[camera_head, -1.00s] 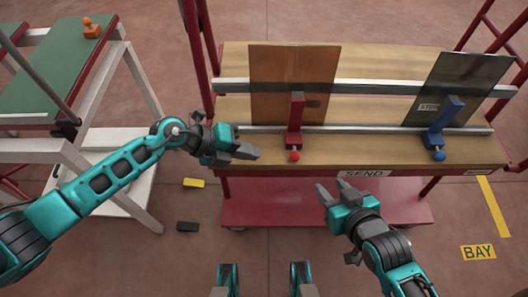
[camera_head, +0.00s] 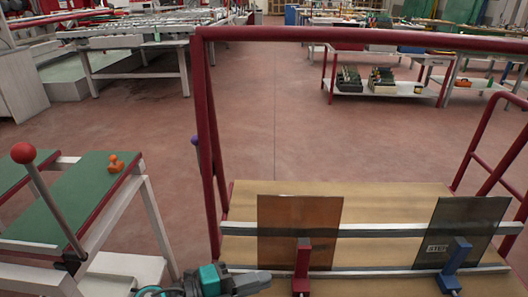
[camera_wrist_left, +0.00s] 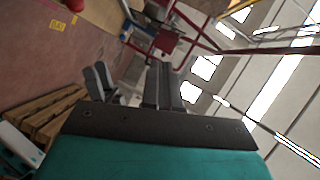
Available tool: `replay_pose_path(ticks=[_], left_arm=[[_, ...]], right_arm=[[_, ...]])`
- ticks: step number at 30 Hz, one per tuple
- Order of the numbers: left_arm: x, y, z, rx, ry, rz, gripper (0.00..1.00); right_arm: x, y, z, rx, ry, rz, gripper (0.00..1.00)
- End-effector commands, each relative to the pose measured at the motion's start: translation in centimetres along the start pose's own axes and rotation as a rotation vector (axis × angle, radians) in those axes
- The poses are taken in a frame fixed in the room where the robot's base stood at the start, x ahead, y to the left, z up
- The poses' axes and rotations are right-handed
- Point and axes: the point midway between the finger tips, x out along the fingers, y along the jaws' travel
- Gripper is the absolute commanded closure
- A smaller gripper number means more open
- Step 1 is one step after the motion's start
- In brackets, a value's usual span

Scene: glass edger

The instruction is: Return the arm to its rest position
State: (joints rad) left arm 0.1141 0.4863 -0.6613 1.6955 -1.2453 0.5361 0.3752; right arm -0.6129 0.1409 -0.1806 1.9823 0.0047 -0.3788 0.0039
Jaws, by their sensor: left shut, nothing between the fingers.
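My left gripper (camera_head: 262,281) shows at the bottom edge of the head view, in front of the cart's near rail, to the left of the red clamp. Its fingers are shut and empty. In the left wrist view the fingers (camera_wrist_left: 158,85) lie together. My right gripper is out of the head view. A grey pronged shape left of the fingers in the left wrist view may be it, but its state is unclear.
The red-framed wooden cart (camera_head: 370,200) holds a brown pane (camera_head: 297,220) by a red clamp (camera_head: 301,268) and a dark pane (camera_head: 468,222) by a blue clamp (camera_head: 454,264). A green-topped table (camera_head: 75,200) stands left. Open floor lies beyond.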

Motion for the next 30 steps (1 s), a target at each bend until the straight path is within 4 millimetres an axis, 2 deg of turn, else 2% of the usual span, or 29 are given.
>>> replay_pose_path(ticks=[1, 3, 5, 7, 11, 12, 15, 18, 22, 30], left_arm=[[-0.4, -1.3, -0.2, -0.122, -0.064, -0.111, 1.00], [-1.6, -2.4, 0.5, -0.282, -0.171, -0.243, 1.00], [-3.0, -2.6, 1.5, -0.427, -0.274, -0.338, 1.00], [-5.2, -1.8, 2.8, -0.603, -0.404, -0.425, 1.00], [-9.9, 2.1, 4.1, -0.933, -0.647, -0.523, 1.00], [-11.2, 3.6, 4.1, -1.026, -0.715, -0.535, 1.00], [-14.1, 7.2, 3.3, -1.231, -0.850, -0.546, 1.00], [-15.9, 9.8, 2.2, -1.374, -0.935, -0.539, 1.00], [-17.0, 11.4, 1.3, -1.465, -0.984, -0.531, 1.00], [-17.1, 11.7, 1.2, -1.479, -0.990, -0.528, 1.00]], right_arm=[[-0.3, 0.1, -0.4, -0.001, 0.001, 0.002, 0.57], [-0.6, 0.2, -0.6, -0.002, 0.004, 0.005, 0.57], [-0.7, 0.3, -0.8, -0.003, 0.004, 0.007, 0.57], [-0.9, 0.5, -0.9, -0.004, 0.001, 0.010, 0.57], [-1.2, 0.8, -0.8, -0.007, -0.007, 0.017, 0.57], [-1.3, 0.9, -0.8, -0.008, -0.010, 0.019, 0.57], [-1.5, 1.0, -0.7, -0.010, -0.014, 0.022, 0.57], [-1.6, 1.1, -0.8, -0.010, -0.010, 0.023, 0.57], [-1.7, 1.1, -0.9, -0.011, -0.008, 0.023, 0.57], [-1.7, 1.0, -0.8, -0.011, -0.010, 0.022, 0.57]])
